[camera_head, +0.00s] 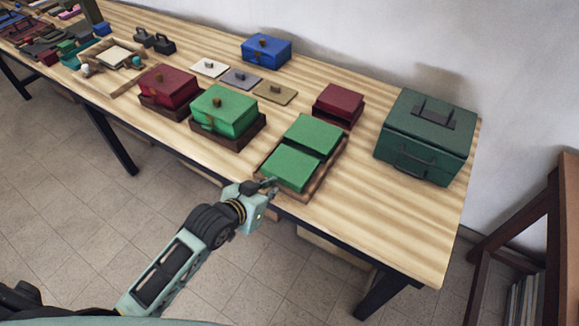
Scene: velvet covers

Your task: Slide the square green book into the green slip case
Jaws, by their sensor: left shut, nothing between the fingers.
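A flat square green book (290,168) lies at the front of a low brown wooden tray (310,192). Behind it on the same tray is the green slip case (313,133), in line with the book. A dark gap shows between the two, so the book appears to be outside the case. My left gripper (270,187) is shut and empty at the tray's front left corner, close to the book's near edge. I cannot tell whether it touches the book. My right gripper is not in view.
A dark green chest (426,137) stands to the right and a dark red case (338,104) behind. A green box (224,112) and a red box (168,87) stand left. The table's front right (400,220) is clear.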

